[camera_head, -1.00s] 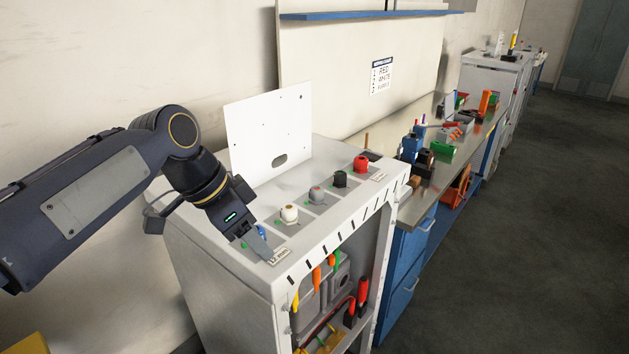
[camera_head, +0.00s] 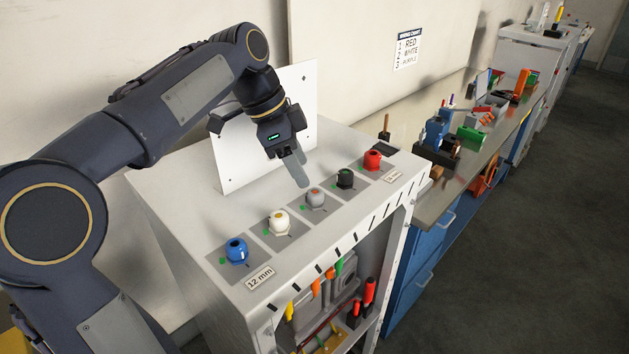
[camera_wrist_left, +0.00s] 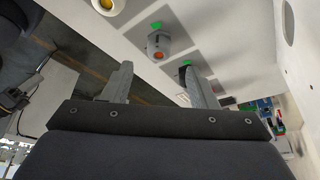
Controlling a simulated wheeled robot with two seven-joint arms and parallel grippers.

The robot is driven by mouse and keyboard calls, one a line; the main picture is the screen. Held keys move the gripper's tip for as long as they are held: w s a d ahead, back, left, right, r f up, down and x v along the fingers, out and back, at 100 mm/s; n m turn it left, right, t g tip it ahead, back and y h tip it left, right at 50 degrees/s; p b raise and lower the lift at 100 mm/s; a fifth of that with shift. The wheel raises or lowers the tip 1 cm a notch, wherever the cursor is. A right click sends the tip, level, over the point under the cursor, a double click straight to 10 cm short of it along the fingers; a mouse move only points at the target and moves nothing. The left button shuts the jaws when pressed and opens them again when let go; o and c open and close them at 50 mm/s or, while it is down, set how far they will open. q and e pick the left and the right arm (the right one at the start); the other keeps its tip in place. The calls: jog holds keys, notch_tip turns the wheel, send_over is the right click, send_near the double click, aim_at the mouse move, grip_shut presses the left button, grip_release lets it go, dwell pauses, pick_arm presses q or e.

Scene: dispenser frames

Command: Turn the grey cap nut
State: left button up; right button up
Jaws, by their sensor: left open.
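The grey cap nut (camera_head: 316,198) is the middle one in a row on the white cabinet's top; it also shows in the left wrist view (camera_wrist_left: 158,43), with an orange spot on it. My left gripper (camera_head: 301,180) is open and empty, fingers pointing down, just above and slightly left of the grey nut in the head view. In the wrist view the nut appears ahead of the gap between the fingers (camera_wrist_left: 158,76). I cannot tell whether a finger touches it. My right gripper is not in view.
Blue (camera_head: 237,250) and white (camera_head: 279,222) nuts stand on the left side of the grey one, black (camera_head: 345,178) and red (camera_head: 372,160) on the right. A white upright plate (camera_head: 240,150) stands behind. A cluttered workbench (camera_head: 440,190) adjoins on the right.

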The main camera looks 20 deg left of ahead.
aim_at(313, 191)
pick_arm(q)
jog(key=x, duration=0.6)
jog(key=shift+c, duration=0.4)
jog(key=c, duration=0.9)
